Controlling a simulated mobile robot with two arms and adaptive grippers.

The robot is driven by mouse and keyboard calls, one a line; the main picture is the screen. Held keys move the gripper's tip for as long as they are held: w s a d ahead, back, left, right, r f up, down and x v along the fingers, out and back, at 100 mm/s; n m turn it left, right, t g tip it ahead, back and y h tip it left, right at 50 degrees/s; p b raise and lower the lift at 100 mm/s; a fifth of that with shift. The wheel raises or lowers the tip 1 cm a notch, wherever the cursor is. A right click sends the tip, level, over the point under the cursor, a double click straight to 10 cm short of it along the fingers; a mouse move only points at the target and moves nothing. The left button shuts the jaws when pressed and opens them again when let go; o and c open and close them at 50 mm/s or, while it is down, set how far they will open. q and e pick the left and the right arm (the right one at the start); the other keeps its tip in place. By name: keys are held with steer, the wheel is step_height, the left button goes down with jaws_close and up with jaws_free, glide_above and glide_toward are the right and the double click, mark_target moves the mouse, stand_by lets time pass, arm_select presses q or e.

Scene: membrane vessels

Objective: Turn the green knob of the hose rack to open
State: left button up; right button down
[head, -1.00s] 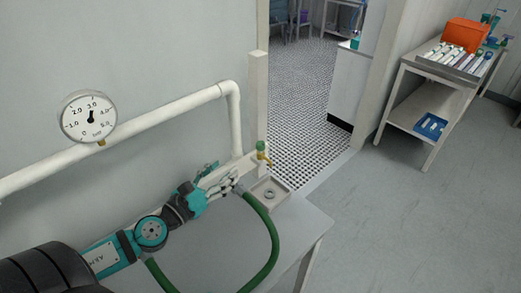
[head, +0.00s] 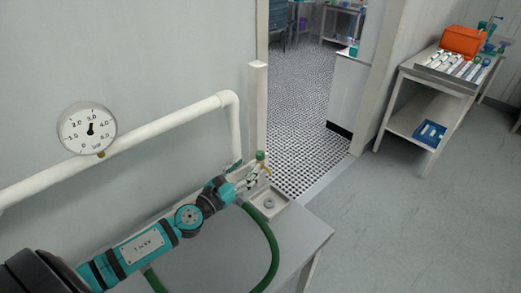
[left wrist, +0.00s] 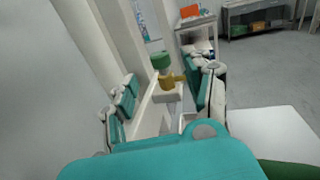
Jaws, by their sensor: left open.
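The green knob (head: 260,155) sits on top of a brass valve at the end of the pale hose rack by the wall. In the left wrist view the knob (left wrist: 161,62) stands above the brass valve body (left wrist: 172,82), ahead of my fingers. My left gripper (head: 250,178) is open and empty, just left of and below the knob. In the left wrist view its fingers (left wrist: 168,83) are spread to both sides of the valve's line; I cannot tell whether they touch it. My right gripper is not in view.
A green hose (head: 271,240) loops over the grey table (head: 225,262). A small tray (head: 283,196) sits at the table's corner. A white pipe (head: 165,122) and a pressure gauge (head: 87,129) are on the wall. A cart (head: 405,118) stands at the right, with free floor between.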

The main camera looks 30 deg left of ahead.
mark_target(257, 158)
arm_select(q)
steer(key=w, duration=0.5)
steer(key=w+d, duration=0.1)
steer(key=w, duration=0.1)
steer(key=shift+w+d+p, duration=0.1)
steer(key=shift+w+p, duration=0.2)
steer(key=shift+p, duration=0.05)
steer(key=shift+c, duration=0.4)
